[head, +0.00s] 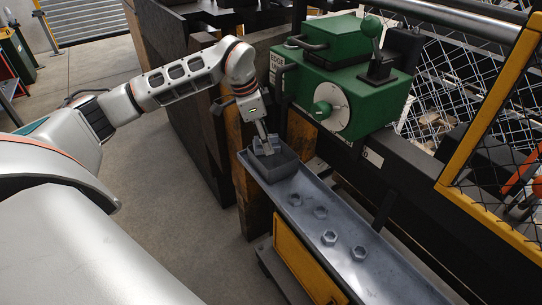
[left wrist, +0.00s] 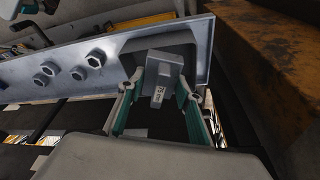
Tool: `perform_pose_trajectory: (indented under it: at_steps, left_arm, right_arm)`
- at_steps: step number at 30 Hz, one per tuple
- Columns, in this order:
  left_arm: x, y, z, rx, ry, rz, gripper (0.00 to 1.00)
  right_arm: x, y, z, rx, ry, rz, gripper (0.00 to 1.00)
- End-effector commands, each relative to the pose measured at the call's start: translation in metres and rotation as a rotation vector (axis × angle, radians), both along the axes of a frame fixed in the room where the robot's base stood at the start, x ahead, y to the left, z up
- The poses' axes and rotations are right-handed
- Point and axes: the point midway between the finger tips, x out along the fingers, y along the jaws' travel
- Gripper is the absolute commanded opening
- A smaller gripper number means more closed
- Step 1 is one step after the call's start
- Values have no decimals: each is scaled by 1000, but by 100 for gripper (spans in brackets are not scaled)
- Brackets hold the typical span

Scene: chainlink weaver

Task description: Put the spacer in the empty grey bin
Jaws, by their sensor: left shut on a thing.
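The spacer (head: 268,148) is a grey block-like piece held in my left gripper (head: 265,139). In the left wrist view the spacer (left wrist: 163,68) shows between the two green-lined fingers of the gripper (left wrist: 160,88), which are shut on it. My right gripper is not in view.
A wooden post (head: 247,180) and yellow-framed fence (head: 492,95) flank the tray.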

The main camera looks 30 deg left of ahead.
Motion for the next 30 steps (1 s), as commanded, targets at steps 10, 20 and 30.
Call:
perform_pose_trajectory:
  at_steps: [10,20,30]
  left_arm:
    - [15,-10,-33,0,0,1,4]
    - [14,-10,-65,0,1,0,4]
    - [15,-10,-70,-1,-2,0,4]
  right_arm:
    - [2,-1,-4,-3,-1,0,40]
    - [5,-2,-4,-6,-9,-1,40]
    - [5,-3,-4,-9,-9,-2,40]
